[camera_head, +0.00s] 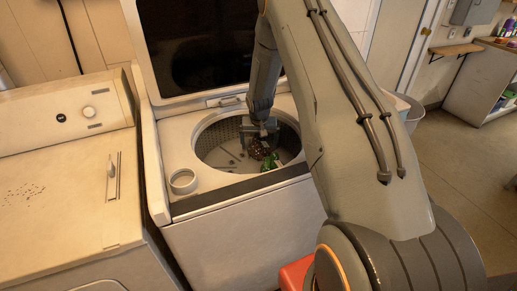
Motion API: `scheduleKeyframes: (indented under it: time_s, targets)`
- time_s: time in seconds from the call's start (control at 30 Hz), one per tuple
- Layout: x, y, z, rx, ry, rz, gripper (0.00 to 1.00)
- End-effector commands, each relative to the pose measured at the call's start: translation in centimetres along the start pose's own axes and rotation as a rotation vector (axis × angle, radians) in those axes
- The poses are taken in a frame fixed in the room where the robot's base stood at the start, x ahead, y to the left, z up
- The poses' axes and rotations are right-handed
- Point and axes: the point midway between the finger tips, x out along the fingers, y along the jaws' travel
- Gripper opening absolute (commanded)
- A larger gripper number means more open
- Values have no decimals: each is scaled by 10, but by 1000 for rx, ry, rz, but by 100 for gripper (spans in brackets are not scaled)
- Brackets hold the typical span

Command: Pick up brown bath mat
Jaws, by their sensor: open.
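A small dark brown, speckled thing (257,148), perhaps the brown bath mat, shows inside the open drum of the top-loading washer (240,215). A green thing (270,163) lies right beside it, toward the drum's front right. My gripper (261,137) reaches down into the drum from above and is open, with its fingers just over or around the brown thing. I cannot tell whether they touch it. My arm and the drum's depth hide part of this area.
The washer's dark lid (195,45) stands open behind the drum. A second machine (60,195) stands close on the left. A red thing (295,274) is low in front, partly behind my arm. A grey bin (411,113) stands at right, with open floor beyond.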

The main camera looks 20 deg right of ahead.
Motion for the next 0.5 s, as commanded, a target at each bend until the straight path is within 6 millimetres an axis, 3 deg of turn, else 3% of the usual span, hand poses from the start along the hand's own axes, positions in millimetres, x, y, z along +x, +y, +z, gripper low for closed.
scheduleKeyframes:
  time_s: [0.07, 0.33, 0.5]
  targets:
    - [0, 0, 0, 0, 0, 0, 90]
    - [0, 0, 0, 0, 0, 0, 44]
    - [-1, 0, 0, 0, 1, 0, 44]
